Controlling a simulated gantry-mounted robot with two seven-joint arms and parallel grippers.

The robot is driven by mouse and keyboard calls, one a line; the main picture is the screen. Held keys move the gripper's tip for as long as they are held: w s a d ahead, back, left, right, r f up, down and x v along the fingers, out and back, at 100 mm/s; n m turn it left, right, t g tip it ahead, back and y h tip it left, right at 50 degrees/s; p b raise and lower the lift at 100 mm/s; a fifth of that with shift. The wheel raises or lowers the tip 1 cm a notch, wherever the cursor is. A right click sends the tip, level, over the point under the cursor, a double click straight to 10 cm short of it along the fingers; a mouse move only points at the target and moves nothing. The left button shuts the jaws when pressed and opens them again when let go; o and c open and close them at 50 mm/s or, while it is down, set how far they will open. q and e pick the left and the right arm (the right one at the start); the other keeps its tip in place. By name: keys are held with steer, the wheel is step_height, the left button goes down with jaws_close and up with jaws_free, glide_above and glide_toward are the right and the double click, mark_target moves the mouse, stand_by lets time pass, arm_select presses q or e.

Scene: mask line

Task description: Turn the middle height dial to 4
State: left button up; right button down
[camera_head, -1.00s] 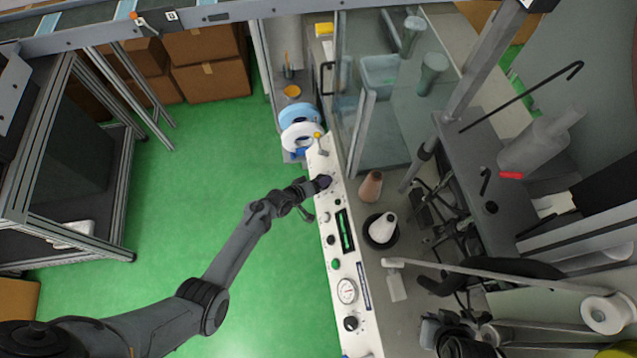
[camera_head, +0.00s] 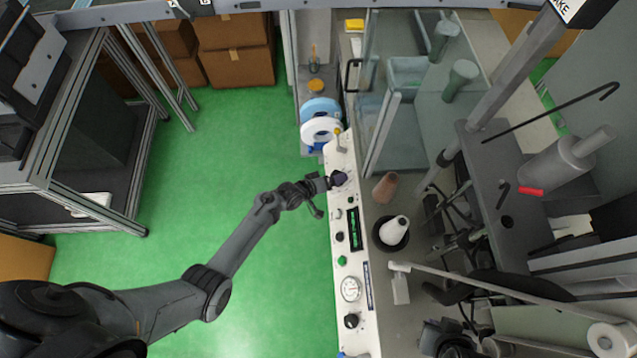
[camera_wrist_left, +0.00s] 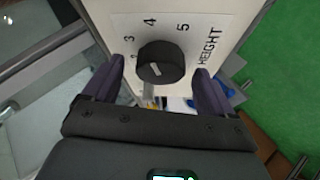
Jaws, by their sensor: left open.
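A black round dial (camera_wrist_left: 163,63) with a white pointer mark sits on a white panel in the left wrist view. The numbers 3, 4 and 5 and the word HEIGHT are printed around it. The pointer mark lies on the lower left of the dial's face; which number it points to is hard to tell. My left gripper (camera_wrist_left: 158,68) is open, with one dark finger on either side of the dial; contact is not clear. In the head view my left gripper (camera_head: 338,180) is at the upper part of the long white panel (camera_head: 341,275) and hides the dial. My right gripper is not in view.
Lower on the panel are a dark knob (camera_head: 339,237), a green button (camera_head: 342,260), a gauge (camera_head: 351,289) and a black knob (camera_head: 351,321). Blue and white rolls (camera_head: 320,128) are beyond its far end. A white cone (camera_head: 396,228) stands to the right. Green floor lies left.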

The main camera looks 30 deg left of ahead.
arm_select(q)
steer(key=p+v, duration=0.1)
steer(key=v, duration=0.8)
steer(key=shift+s+r+p, duration=0.15)
steer(key=shift+s+p, duration=0.1)
steer(key=shift+p, duration=0.15)
